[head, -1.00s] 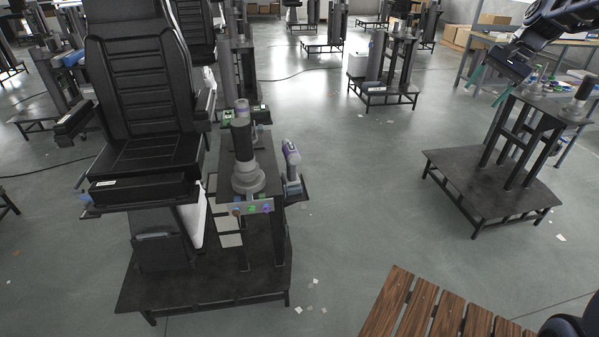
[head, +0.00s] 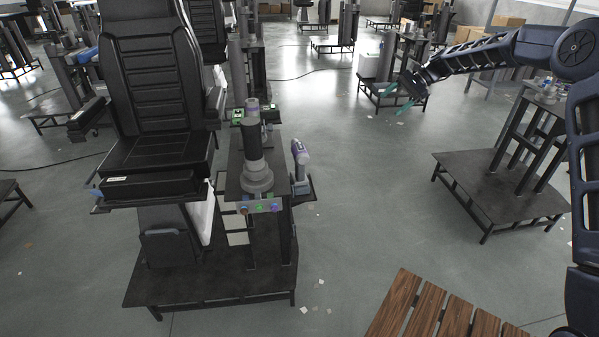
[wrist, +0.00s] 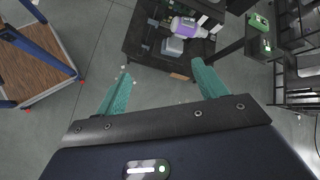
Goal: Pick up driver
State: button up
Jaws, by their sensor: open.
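The driver (head: 300,163), a purple and grey power tool, stands upright on a small side shelf right of the joystick console. The wrist view shows it from above (wrist: 187,28), lying across the upper middle of the picture, beyond my fingertips. My gripper (head: 398,98) is in the upper right of the head view, well right of the driver and raised above the floor. Its two teal fingers (wrist: 161,78) are spread wide with nothing between them.
A black seat (head: 155,120) stands left of the joystick column (head: 256,165). A dark lift platform (head: 500,185) is at the right. A slatted wooden top (head: 440,310) is at the lower right. Open floor lies between the driver's console and the right platform.

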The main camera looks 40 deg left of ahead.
jog(key=a+f+g, duration=0.2)
jog(key=a+f, duration=0.6)
jog(key=a, duration=0.1)
jog(key=m+g+y, duration=0.4)
jog(key=m+g, duration=0.1)
send_near(300, 164)
jog(key=w+a+f, duration=0.2)
jog(key=w+f, duration=0.3)
jog(key=shift+w+a+x, duration=0.1)
jog(key=shift+x, duration=1.8)
jog(key=shift+w+a+x, duration=0.1)
jog(key=shift+a+x, duration=0.05)
jog(key=shift+x, duration=1.75)
jog(key=shift+w+a+x, duration=0.1)
jog(key=shift+x, duration=1.8)
jog(key=shift+r, duration=0.15)
jog(key=c, duration=1.3)
jog(key=shift+r, duration=0.1)
jog(key=shift+c, duration=0.9)
